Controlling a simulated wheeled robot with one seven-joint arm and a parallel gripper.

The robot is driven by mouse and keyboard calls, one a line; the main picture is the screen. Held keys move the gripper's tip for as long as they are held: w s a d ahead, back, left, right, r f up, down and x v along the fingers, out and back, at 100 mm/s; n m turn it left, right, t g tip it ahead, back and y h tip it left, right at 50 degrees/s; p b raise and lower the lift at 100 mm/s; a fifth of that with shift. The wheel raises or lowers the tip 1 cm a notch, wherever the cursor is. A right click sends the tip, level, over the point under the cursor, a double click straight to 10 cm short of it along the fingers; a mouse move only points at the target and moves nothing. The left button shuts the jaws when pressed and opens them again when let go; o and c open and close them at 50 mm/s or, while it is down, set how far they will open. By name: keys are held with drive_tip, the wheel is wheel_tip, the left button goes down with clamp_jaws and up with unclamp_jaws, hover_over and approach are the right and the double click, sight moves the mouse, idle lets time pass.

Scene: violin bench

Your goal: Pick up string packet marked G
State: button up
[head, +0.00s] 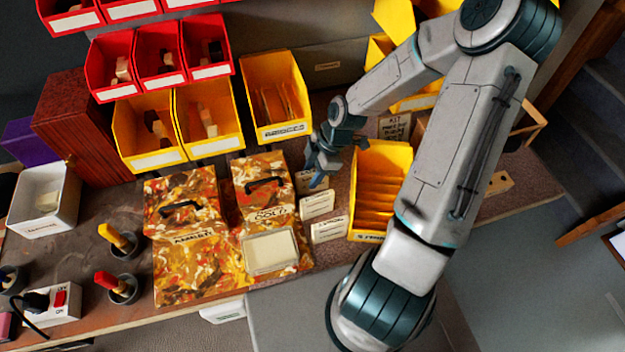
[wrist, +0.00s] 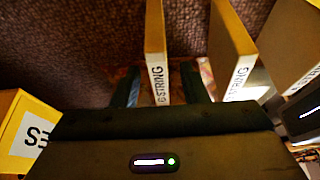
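Several thin string packets stand upright in a row in the head view: a far one (head: 308,182), a middle one (head: 317,204) and a near one (head: 329,230). My gripper (head: 319,172) is low at the far packet. In the wrist view, the open fingers (wrist: 163,88) straddle one tan packet (wrist: 155,38) with a white label, with a gap on each side. Its label ends in "STRING"; the first letter looks like a G but is too small to be sure. A second packet (wrist: 231,45) stands just right of the right finger, and another (wrist: 294,40) beyond it.
A yellow bin (head: 382,190) stands close right of the packets, and its labelled edge (wrist: 25,135) shows in the wrist view. Two marbled boxes (head: 187,260) lie left, one bearing a pale block (head: 270,250). Yellow bins (head: 275,95) stand behind.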

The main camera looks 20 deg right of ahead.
drive_tip(key=shift+f, duration=0.2)
idle(0.3)
clamp_jaws()
drive_tip(key=shift+r, duration=0.1)
